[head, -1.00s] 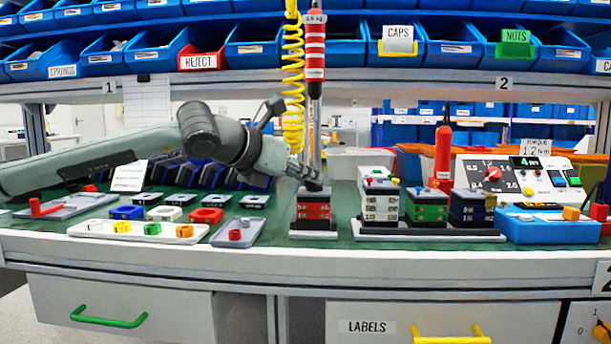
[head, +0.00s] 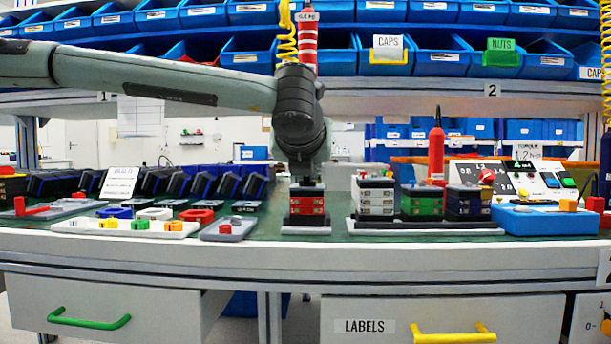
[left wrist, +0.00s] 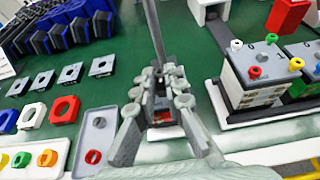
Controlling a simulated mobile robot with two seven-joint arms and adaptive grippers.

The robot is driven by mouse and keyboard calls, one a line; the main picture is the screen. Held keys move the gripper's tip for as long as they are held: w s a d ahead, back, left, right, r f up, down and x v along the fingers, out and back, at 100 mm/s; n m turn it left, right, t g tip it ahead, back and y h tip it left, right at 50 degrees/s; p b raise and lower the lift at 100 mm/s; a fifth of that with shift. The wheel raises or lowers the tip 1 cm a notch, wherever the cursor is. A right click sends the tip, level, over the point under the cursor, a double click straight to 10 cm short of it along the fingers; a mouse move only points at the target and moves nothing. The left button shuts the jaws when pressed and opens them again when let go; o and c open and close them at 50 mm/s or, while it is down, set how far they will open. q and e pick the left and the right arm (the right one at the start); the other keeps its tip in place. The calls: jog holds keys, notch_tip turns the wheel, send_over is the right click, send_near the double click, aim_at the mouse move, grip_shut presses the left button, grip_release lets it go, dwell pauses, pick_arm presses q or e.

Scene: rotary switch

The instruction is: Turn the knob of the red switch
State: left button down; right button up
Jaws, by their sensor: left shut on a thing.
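The red switch (head: 309,206) is a dark block with red label bands, standing on a base at the middle of the bench. My left gripper (head: 305,180) comes down on it from above. In the left wrist view my left gripper (left wrist: 165,98) has its fingers close together over the switch top, and a bit of red (left wrist: 163,118) shows between them. The fingers are shut on the switch's knob, which they hide, so its angle cannot be told. My right gripper is in neither view.
White, green and blue switch stacks (head: 377,196) stand close to the right on a shared base. A grey tray (head: 228,230) with a red knob lies to the left. A red-and-white striped tool (head: 308,40) hangs behind my arm.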

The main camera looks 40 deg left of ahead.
pick_arm(q)
jog(key=shift+d+f, duration=0.1)
jog(key=shift+f, duration=0.05)
dwell(0.3)
jog(key=c, duration=1.6)
grip_release()
jog(key=shift+s+r, duration=0.1)
jog(key=shift+r, duration=0.1)
jog(key=v, duration=1.2)
jog(key=shift+d, duration=0.1)
